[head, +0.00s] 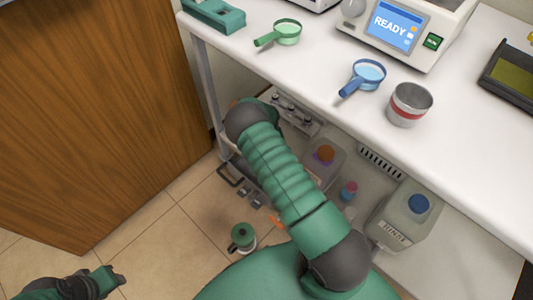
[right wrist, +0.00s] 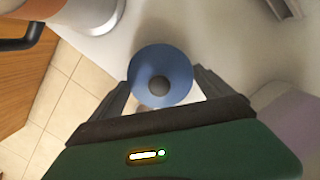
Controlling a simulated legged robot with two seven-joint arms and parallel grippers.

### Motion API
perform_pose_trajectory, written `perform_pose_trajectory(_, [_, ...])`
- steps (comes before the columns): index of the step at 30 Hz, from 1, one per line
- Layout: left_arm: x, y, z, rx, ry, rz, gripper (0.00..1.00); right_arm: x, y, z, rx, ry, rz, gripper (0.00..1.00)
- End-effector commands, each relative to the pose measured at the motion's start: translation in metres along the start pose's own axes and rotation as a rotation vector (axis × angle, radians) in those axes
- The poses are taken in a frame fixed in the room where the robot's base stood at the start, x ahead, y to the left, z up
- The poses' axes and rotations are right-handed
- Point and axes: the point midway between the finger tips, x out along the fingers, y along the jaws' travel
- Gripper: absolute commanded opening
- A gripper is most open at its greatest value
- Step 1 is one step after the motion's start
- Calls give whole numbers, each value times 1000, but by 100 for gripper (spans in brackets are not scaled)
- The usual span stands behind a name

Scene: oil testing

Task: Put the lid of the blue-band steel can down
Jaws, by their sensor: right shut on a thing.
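A round blue lid (right wrist: 178,68) with a dark central knob sits between the two fingers of my right gripper (right wrist: 162,88) in the right wrist view. The gripper is shut on it. A pale surface lies behind the lid; I cannot tell whether they touch. Beyond the lid at upper left is part of a steel can with a blue band (right wrist: 97,14). In the head view my right arm reaches down beside the table, and its gripper and the lid are hidden. My left gripper (head: 113,279) is at the lower left, away from the table, its opening unclear.
On the white table (head: 300,65) stand a red-band steel can (head: 407,112), blue (head: 368,72) and green (head: 287,32) handled cups and a READY instrument (head: 395,28). Below are a blue-capped jug (head: 405,222) and bottles.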

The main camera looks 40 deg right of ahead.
Motion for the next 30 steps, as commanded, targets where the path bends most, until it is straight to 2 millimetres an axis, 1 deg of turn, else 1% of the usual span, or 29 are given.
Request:
perform_pose_trajectory(1, [11, 0, 3, 0, 0, 0, 36, 17, 0, -2, -1, 0, -1, 52])
perform_pose_trajectory(2, [13, 0, 3, 0, 0, 0, 36, 20, 0, -2, -1, -1, -1, 52])
perform_pose_trajectory(11, [12, 0, 3, -1, 0, 0, 36, 22, 0, -2, 0, -2, 2, 52])
perform_pose_trajectory(12, [12, 0, 3, -1, 0, 0, 36, 22, 0, -2, 0, -2, 2, 92])
perform_pose_trajectory(14, [11, 0, 3, 0, 0, 0, 36, 22, 0, -2, 0, -2, 2, 100])
perform_pose_trajectory(20, [11, 0, 3, 0, 0, 0, 36, 21, 0, -2, 0, -2, 2, 100])
perform_pose_trajectory(23, [6, 0, 2, 0, 0, 0, 36, 14, 0, -1, 0, -3, 2, 100])
perform_pose_trajectory(30, [-16, 0, -4, 0, 0, 0, 36, -36, 1, -1, -1, -3, 3, 100])
